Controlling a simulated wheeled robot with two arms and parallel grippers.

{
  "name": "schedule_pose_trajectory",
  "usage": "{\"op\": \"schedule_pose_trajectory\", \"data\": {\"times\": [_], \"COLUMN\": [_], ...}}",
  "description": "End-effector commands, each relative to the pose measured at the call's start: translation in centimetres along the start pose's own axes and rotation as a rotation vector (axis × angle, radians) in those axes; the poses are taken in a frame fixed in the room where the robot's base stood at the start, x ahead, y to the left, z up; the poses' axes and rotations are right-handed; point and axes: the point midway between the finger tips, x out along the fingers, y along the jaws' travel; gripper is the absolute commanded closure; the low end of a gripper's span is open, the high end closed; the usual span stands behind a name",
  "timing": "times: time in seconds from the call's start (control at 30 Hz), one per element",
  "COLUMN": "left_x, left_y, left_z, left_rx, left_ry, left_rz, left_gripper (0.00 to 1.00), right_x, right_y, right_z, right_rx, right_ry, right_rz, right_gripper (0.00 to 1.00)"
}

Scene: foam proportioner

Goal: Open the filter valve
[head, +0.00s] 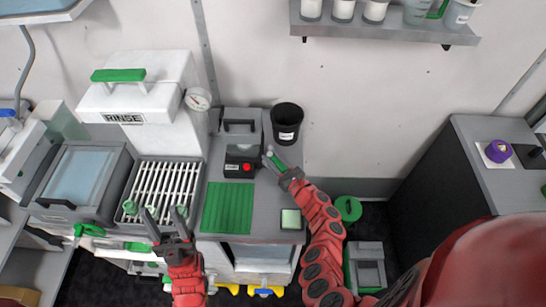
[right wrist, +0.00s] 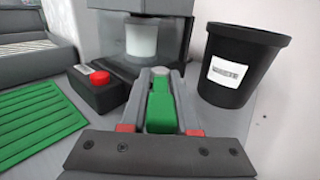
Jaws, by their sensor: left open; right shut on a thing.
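My right gripper (head: 275,162) is shut on a green piece (right wrist: 160,105), held between its two fingers beside the black box with the red button. My left gripper (head: 165,220) is open, its fingers apart over the front of the white slatted rack (head: 170,183). Green-handled fittings (head: 88,230) show along the front edge of the counter, left of my left gripper. I cannot tell which part is the filter valve.
A small black box with a red button (head: 241,166) and a black bin (head: 287,122) stand on the counter. A green ribbed mat (head: 228,208) lies in front. A white rinse machine (head: 143,90) stands behind the rack. A shelf (head: 385,30) hangs above.

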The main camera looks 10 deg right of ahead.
Motion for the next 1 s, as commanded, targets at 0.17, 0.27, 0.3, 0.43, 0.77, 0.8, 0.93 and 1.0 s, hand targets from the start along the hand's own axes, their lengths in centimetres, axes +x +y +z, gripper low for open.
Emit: {"op": "schedule_pose_trajectory", "data": {"times": [0.17,0.27,0.3,0.43,0.77,0.8,0.93,1.0], "left_x": [-0.04,-0.05,-0.04,-0.04,-0.04,-0.04,-0.04,-0.04], "left_y": [0.00,0.00,0.00,0.00,0.00,0.00,0.00,0.00], "left_z": [0.01,0.01,0.01,0.00,0.00,0.01,0.01,0.01], "left_rx": [0.000,0.000,0.000,0.000,0.000,0.000,0.000,0.000], "left_ry": [0.000,0.000,0.000,0.000,0.000,0.000,0.000,0.000], "left_rz": [0.000,0.000,0.000,0.000,0.000,0.000,0.000,0.000], "left_gripper": [0.50,0.50,0.50,0.50,0.50,0.50,0.50,0.50], "right_x": [0.02,0.02,0.02,0.03,0.03,0.03,0.03,0.02], "right_y": [0.11,0.12,0.11,0.11,0.10,0.09,0.09,0.09], "right_z": [0.01,0.01,0.00,0.01,0.01,0.01,0.01,0.01], "right_rx": [0.000,0.000,0.000,-0.001,-0.001,-0.001,-0.001,-0.001], "right_ry": [-0.001,-0.001,-0.001,-0.001,0.000,0.000,0.000,0.000], "right_rz": [-0.030,-0.036,-0.037,-0.037,-0.037,-0.037,-0.037,-0.037], "right_gripper": [1.00,1.00,1.00,1.00,0.43,0.43,0.43,0.43]}}
